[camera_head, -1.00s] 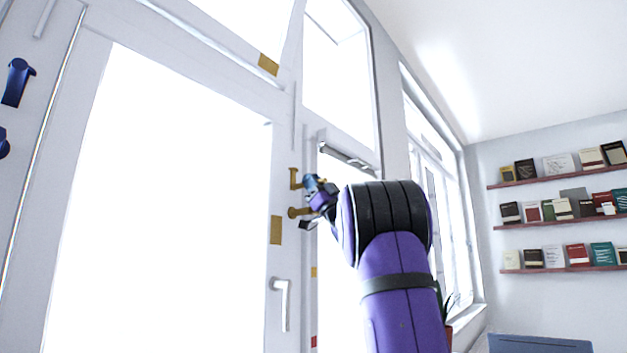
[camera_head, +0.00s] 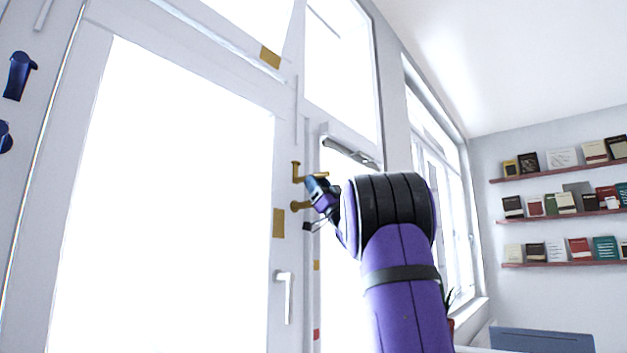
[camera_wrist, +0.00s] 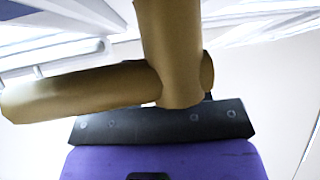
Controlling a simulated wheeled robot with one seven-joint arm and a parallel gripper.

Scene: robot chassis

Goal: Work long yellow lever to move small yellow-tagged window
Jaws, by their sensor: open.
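Yellow-brown lever parts stick out from the white frame post in the head view: an upper one (camera_head: 296,171) and a lower one (camera_head: 299,206). I cannot tell whether they are one piece. My gripper (camera_head: 309,205) is open beside them, at their right. In the wrist view, a long yellow-brown bar (camera_wrist: 85,92) meets an upright round piece (camera_wrist: 172,50) just in front of my gripper's dark plate; contact is unclear. A yellow tag (camera_head: 270,57) is on the frame below the small upper window (camera_head: 240,18). Another tag (camera_head: 279,223) is on the large window's frame.
A white handle (camera_head: 285,297) is low on the large window's frame. Blue handles (camera_head: 18,76) are at the far left. A grey metal bar (camera_head: 350,151) is above my gripper. Book shelves (camera_head: 560,223) line the right wall, apart from my arm.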

